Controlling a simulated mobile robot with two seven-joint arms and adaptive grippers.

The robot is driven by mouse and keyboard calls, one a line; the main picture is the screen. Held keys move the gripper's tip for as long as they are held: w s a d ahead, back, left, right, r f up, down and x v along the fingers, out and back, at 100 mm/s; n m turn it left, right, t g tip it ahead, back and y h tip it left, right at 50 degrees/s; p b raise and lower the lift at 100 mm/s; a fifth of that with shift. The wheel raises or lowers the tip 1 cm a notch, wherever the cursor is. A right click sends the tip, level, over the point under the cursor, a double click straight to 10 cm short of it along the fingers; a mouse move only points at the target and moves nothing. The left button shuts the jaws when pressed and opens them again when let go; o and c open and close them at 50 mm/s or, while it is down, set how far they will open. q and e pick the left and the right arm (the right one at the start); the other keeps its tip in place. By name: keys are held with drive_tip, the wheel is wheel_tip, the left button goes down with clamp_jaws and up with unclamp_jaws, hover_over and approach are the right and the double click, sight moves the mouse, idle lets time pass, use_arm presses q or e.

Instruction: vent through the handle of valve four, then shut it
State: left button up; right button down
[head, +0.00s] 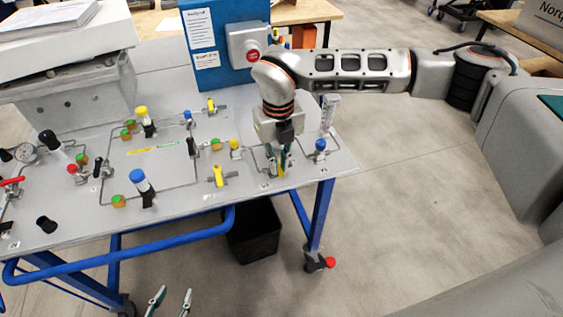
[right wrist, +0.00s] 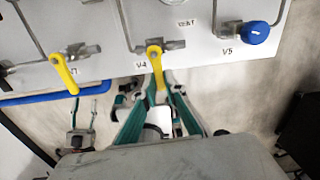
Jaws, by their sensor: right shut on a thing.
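Valve four, labelled V4, sits near the panel's front edge in the right wrist view, with a yellow lever handle (right wrist: 155,64). The handle points toward the front edge, across the line of its metal valve body (right wrist: 174,45). My right gripper (right wrist: 158,95) is shut on the handle's outer end, a teal finger on each side. In the head view my right gripper (head: 278,162) reaches down at the panel's right part and mostly hides this handle. A VENT label (right wrist: 186,22) is right of the valve. My left gripper (head: 171,298) is open and empty, below the panel's front edge.
A blue-knobbed valve (right wrist: 255,33), labelled V5, is to the right of valve four. Another yellow-handled valve (right wrist: 64,74) is to the left. The panel (head: 235,200) carries several other valves and pipes.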

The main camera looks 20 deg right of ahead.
drive_tip(key=shift+a+m, duration=0.15)
drive_tip(key=shift+m, duration=0.35)
drive_tip(key=c, duration=2.1)
unclamp_jaws()
drive_tip(key=shift+r, duration=0.1)
wheel_tip(320, 180, up, 12)
drive_tip(key=shift+f, duration=0.1)
